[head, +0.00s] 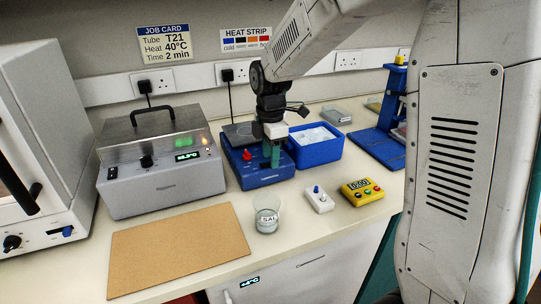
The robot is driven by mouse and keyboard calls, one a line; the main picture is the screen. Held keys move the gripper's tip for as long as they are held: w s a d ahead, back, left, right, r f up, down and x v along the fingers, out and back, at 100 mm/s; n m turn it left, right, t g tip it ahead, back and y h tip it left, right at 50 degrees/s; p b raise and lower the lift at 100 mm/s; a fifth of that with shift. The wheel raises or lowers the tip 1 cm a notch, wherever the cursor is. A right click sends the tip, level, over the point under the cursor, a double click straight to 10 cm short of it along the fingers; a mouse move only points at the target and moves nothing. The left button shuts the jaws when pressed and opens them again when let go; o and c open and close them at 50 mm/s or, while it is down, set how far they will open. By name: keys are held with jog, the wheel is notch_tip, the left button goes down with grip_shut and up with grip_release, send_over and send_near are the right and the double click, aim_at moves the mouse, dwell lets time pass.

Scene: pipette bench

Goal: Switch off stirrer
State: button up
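The stirrer appears to be the blue box-shaped device (257,178) with a dark grey top plate, standing mid-bench behind the glass beaker. A red knob (247,155) sits on its left front part. My gripper (271,163) points down over the device's right front part, with teal fingers to the right of the red knob. I cannot tell whether the fingertips touch the device or how far apart they are. The gripper and wrist hide part of the device's top. Whether the stirrer is running does not show.
A lidded grey water bath (160,183) stands left, a blue ice tray (318,156) right. A glass beaker (266,219), a small white switch box (319,201) and a yellow timer (362,192) stand in front. A brown mat (180,248) lies front left.

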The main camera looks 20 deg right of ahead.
jog(key=shift+f, duration=0.4)
grip_shut()
jog(key=shift+a+h, duration=0.35)
jog(key=shift+h, duration=1.15)
